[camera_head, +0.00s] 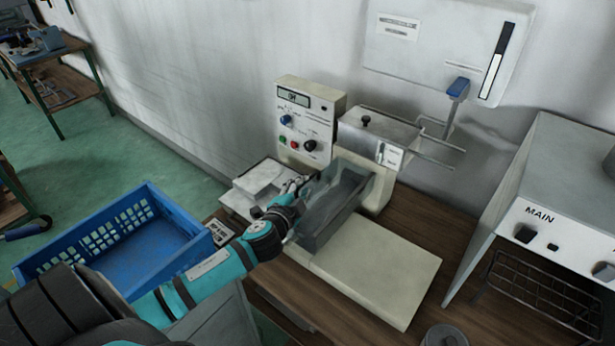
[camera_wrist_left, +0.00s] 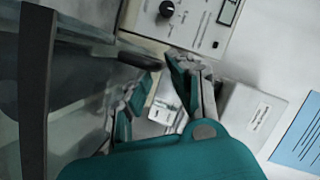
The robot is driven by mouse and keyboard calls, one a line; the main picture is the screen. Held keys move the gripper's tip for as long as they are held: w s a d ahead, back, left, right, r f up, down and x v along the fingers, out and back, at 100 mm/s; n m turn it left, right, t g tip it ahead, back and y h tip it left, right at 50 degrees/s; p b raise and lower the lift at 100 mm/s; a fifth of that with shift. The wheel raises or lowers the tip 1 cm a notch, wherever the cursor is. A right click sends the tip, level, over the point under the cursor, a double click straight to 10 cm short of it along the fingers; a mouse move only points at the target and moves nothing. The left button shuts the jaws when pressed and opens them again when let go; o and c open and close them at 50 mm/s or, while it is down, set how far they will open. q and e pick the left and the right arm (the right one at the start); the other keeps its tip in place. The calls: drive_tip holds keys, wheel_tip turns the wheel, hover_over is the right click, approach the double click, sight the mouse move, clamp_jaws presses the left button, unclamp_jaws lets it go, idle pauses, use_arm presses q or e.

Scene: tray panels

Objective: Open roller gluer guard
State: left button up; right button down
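The roller gluer is a cream machine with a control panel (camera_head: 310,118) and a flat bed (camera_head: 380,265). Its guard (camera_head: 338,205) is a smoky, see-through cover that sits low over the middle of the machine. My left gripper (camera_head: 293,186) is at the left side of the guard, below the control panel. In the left wrist view the gripper (camera_wrist_left: 165,85) has its fingers spread with nothing held between them. The guard (camera_wrist_left: 35,90) shows there at the left as a dark edge with clear panel. Contact with the guard cannot be told. My right gripper is out of view.
A blue crate (camera_head: 190,255) stands left of the machine, under my left arm. A grey cabinet marked MAIN (camera_head: 545,215) stands at the right with a wire rack (camera_head: 540,295) below. A wall box (camera_head: 445,45) with a blue-handled lever (camera_head: 457,88) hangs behind.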

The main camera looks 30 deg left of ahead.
sight(305, 184)
use_arm(q)
drive_tip(key=x, duration=0.5)
drive_tip(key=shift+f, duration=0.1)
drive_tip(key=shift+s, duration=0.1)
clamp_jaws()
